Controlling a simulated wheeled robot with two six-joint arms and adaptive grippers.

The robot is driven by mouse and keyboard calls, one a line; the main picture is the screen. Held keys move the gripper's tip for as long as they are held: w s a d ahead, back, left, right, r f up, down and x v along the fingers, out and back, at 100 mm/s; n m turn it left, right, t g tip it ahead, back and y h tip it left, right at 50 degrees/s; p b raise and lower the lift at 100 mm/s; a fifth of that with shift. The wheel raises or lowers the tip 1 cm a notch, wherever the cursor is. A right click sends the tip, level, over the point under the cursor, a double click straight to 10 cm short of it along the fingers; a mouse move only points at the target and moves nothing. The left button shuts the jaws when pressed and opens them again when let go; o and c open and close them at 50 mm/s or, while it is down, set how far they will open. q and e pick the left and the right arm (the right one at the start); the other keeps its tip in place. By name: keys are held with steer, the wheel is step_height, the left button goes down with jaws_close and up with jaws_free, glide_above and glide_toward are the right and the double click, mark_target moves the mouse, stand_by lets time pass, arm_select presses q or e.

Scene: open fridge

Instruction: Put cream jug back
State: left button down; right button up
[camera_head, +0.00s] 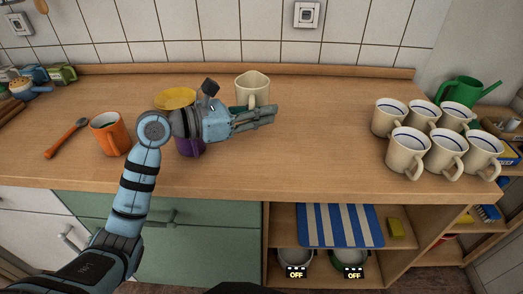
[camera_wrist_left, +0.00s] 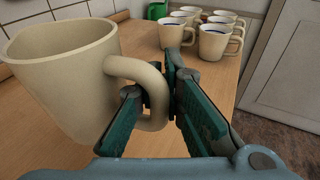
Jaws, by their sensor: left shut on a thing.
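The cream jug (camera_head: 252,86) is over the wooden counter near the wall, partly hidden behind my left gripper (camera_head: 262,118). In the left wrist view the jug (camera_wrist_left: 62,80) fills the left side, looks upright, and has its handle (camera_wrist_left: 135,70) toward the fingers. My left gripper (camera_wrist_left: 170,75) is shut on that handle, with one finger passing through its loop. The jug's base is hidden in the head view, so I cannot tell whether it touches the counter. My right gripper is not in view.
Several cream mugs (camera_head: 406,150) stand grouped at the right, before a green watering can (camera_head: 470,92). An orange mug (camera_head: 106,136), a yellow item (camera_head: 174,98) and a purple item (camera_head: 190,148) are at the left. The counter (camera_head: 310,150) is clear between gripper and mugs.

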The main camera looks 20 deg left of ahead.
arm_select(q)
step_height(320, 180, down, 9)
steer(key=shift+f+b, duration=0.2)
steer(key=shift+b, duration=0.7)
steer(key=c, duration=2.2)
jaws_free()
steer(key=shift+f, duration=0.2)
steer(key=o, duration=0.5)
steer(key=shift+r, duration=0.1)
